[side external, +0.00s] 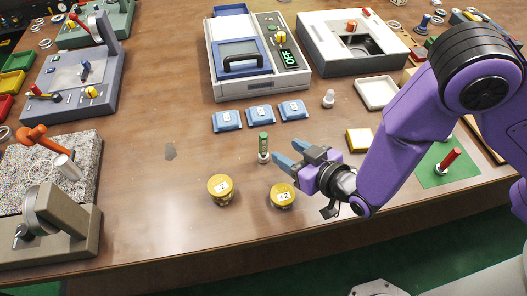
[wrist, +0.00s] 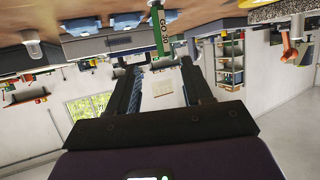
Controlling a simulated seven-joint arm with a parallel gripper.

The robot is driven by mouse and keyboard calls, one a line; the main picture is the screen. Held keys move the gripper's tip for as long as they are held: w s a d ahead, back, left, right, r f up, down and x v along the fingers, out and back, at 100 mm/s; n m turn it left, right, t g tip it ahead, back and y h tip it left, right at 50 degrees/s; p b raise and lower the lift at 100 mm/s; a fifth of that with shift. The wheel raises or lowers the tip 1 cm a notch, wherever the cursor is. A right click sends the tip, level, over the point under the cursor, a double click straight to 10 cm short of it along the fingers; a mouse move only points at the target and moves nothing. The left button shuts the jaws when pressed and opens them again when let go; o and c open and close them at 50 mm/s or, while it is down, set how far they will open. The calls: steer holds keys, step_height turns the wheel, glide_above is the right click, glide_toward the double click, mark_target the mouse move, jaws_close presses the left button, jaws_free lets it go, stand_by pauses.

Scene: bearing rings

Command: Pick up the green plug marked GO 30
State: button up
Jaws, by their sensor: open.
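The green plug (side external: 263,142) stands upright on the brown table, with a pale metal lower end. It also shows in the wrist view (wrist: 162,32), where the letters GO and part of a number are readable. My gripper (side external: 284,155) is open and empty, with its two blue fingers pointing left, just right of the plug. In the wrist view my fingers (wrist: 161,65) are spread apart, and the plug lies between their lines but beyond the tips. The fingers appear apart from the plug.
A machine reading OFF (side external: 240,60) stands behind.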

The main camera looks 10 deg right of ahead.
mark_target(266, 141)
steer(key=shift+a+x, duration=0.2)
steer(key=shift+x, duration=4.85)
steer(key=shift+s, duration=0.15)
jaws_close()
